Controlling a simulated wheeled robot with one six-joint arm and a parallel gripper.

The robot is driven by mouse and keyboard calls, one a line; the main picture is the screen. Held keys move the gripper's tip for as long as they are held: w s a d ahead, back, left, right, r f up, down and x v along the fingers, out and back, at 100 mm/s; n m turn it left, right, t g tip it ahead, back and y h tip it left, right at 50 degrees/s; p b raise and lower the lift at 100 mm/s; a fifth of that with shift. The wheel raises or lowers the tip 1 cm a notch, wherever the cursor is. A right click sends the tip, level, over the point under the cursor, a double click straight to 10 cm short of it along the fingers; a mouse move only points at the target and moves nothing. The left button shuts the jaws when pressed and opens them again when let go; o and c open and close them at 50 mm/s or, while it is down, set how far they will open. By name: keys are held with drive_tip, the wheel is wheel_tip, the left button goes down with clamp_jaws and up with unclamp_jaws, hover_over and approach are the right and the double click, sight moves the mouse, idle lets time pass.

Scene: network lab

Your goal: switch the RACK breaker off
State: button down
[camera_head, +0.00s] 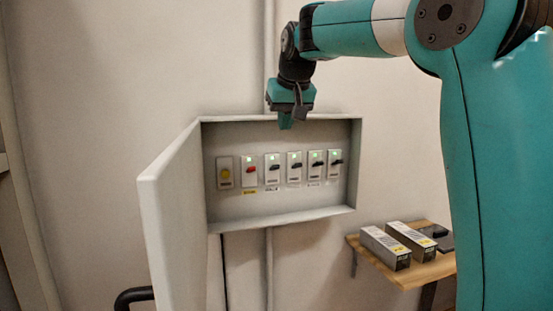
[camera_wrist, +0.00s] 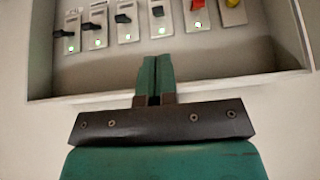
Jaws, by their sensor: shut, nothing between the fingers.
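The open breaker box (camera_head: 283,216) on the wall holds a row of breakers. A module with a round yellow part (camera_head: 225,174) is at the left, then a red-lever breaker (camera_head: 250,171), then several black-lever breakers (camera_head: 294,167) to the right. Green lights show above the levers. The labels are too small to read, so I cannot tell which breaker is RACK. My gripper (camera_head: 286,123) is shut and empty, at the box's top edge in the head view. In the wrist view, my gripper (camera_wrist: 156,60) points toward the row, below the black levers (camera_wrist: 123,18), apart from them.
The box's door (camera_head: 173,210) stands open to the left. A wooden shelf (camera_head: 408,276) at lower right carries two metal boxes (camera_head: 385,247) and a dark object (camera_head: 440,236). The wall around the box is mostly bare, with a vertical conduit (camera_head: 269,258) below it.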

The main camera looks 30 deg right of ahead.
drive_tip(key=p+x, duration=0.2)
drive_tip(key=x, duration=1)
drive_tip(key=shift+f+p, duration=0.15)
drive_tip(key=shift+p, duration=0.15)
drive_tip(key=shift+f+b, duration=0.1)
drive_tip(key=shift+b, duration=0.25)
drive_tip(key=shift+f+b, duration=0.2)
drive_tip(key=shift+b, duration=0.2)
drive_tip(key=shift+s+a+t+b, duration=0.1)
drive_tip(key=shift+t+b, duration=0.2)
drive_tip(key=shift+b, duration=0.05)
drive_tip(key=b, duration=0.1)
drive_tip(key=t+b, duration=0.1)
drive_tip(key=b, duration=0.1)
drive_tip(key=shift+s+f, duration=0.15)
drive_tip(key=shift+f, duration=0.15)
drive_tip(key=t+h+b, duration=0.2)
drive_tip(key=t+b, duration=0.5)
drive_tip(key=b, duration=1.8)
approach(275, 167)
drive_tip(key=s+a+f, duration=0.2)
drive_tip(key=s, duration=0.4)
drive_tip(key=shift+s+f, duration=0.2)
drive_tip(key=shift+f, duration=0.2)
